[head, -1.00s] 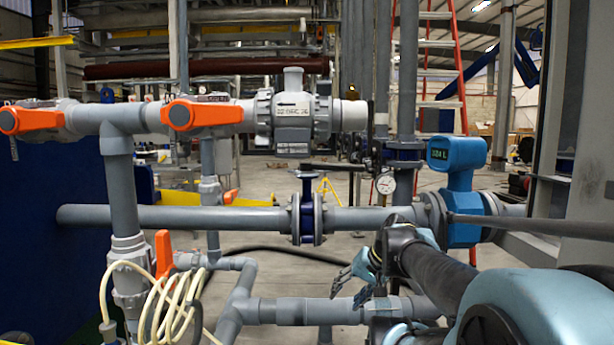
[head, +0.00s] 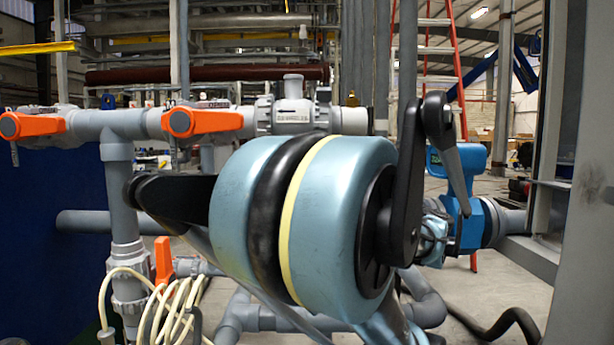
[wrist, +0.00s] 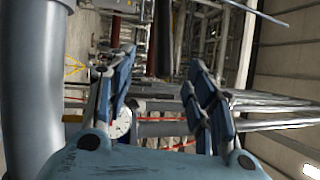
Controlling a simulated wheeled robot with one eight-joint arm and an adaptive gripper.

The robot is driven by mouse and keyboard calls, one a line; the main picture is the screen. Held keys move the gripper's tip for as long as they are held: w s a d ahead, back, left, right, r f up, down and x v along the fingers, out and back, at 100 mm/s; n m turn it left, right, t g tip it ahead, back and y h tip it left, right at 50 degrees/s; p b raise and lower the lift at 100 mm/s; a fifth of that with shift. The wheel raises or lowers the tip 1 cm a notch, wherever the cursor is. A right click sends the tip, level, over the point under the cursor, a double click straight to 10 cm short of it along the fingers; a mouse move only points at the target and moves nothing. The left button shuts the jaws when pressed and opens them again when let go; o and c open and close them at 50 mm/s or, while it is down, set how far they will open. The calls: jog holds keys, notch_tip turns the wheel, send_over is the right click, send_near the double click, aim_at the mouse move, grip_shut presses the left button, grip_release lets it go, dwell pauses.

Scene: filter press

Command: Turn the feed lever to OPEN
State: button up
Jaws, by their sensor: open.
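My gripper (wrist: 160,72) is open and empty in the wrist view, its two blue fingers apart. A white round gauge (wrist: 120,122) shows beyond the left finger. In the head view my large arm links cover the middle, and the gripper is mostly hidden behind them. The dark blue valve with a black lever, seen earlier on the horizontal pipe (head: 83,221), is now hidden there. Orange levers show on the upper pipe, one at far left (head: 30,125) and one nearer the middle (head: 202,122). I cannot tell which lever is the feed lever, as no label is readable.
A third orange lever (head: 163,260) stands upright at lower left behind coiled cream hose (head: 165,310). A blue flow meter (head: 470,195) stands right of my arm. A grey post (head: 585,170) bounds the right side. A thick grey pipe (wrist: 38,85) is close at left in the wrist view.

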jog(key=shift+x, duration=4.45)
jog(key=shift+d+r, duration=0.1)
jog(key=shift+r, duration=0.05)
jog(key=c, duration=0.8)
